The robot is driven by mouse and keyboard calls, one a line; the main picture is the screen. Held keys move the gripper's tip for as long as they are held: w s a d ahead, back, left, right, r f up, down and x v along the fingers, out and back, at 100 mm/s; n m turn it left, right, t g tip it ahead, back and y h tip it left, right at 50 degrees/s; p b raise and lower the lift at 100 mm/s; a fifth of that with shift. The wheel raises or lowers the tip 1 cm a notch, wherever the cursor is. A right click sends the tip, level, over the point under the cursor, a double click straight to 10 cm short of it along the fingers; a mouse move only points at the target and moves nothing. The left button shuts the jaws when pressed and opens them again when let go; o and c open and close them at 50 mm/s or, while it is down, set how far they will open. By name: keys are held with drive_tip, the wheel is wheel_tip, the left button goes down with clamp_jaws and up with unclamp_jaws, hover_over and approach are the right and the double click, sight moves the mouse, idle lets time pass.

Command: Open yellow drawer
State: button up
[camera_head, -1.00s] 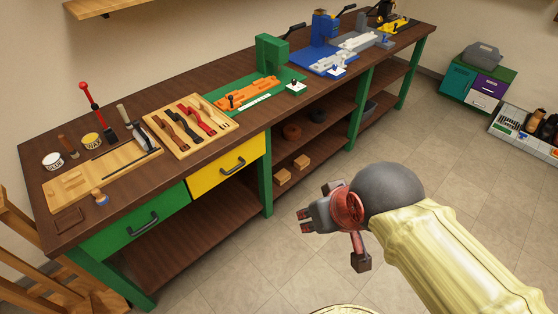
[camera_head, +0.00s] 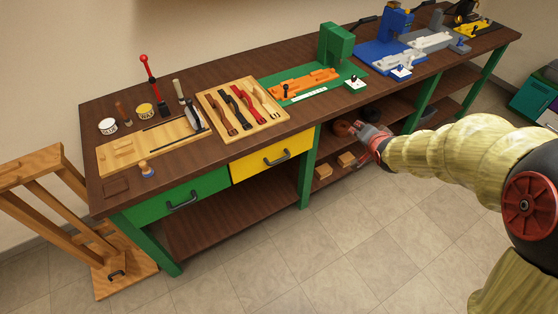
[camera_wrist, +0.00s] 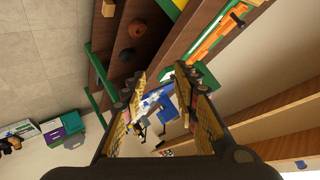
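The yellow drawer (camera_head: 245,168) is in the front of the long workbench, right of the green drawer. Its front looks flush with the bench, so it is shut. Its dark bar handle (camera_head: 278,158) is in the upper middle of the front. My gripper (camera_head: 362,136) is to the right of the yellow drawer, in front of the bench's shelf opening and apart from the handle. In the wrist view my gripper (camera_wrist: 161,72) has its two fingers spread with nothing between them. A yellow patch at the top edge there may be the drawer.
The green drawer (camera_head: 150,208) is shut, left of the yellow one. A green bench leg (camera_head: 306,175) stands between the yellow drawer and my gripper. Tools, a wooden tray (camera_head: 207,104) and coloured fixtures fill the bench top. The tiled floor (camera_head: 320,250) in front is clear.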

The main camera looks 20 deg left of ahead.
drive_tip(key=w+a+f+y, duration=0.2)
drive_tip(key=w+a+f, duration=0.1)
drive_tip(key=a+f, duration=0.4)
drive_tip(key=m+y+p, duration=0.2)
drive_tip(key=m+y, duration=0.2)
drive_tip(key=y, duration=0.3)
approach(279, 161)
drive_tip(key=x, duration=0.3)
drive_tip(key=shift+g, duration=0.3)
drive_tip(key=b+x, duration=0.2)
drive_tip(key=x, duration=0.5)
drive_tip(key=shift+w+a+f, duration=0.15)
drive_tip(key=shift+w+f, duration=0.1)
drive_tip(key=shift+w, duration=0.1)
drive_tip(key=shift+c, duration=0.7)
clamp_jaws()
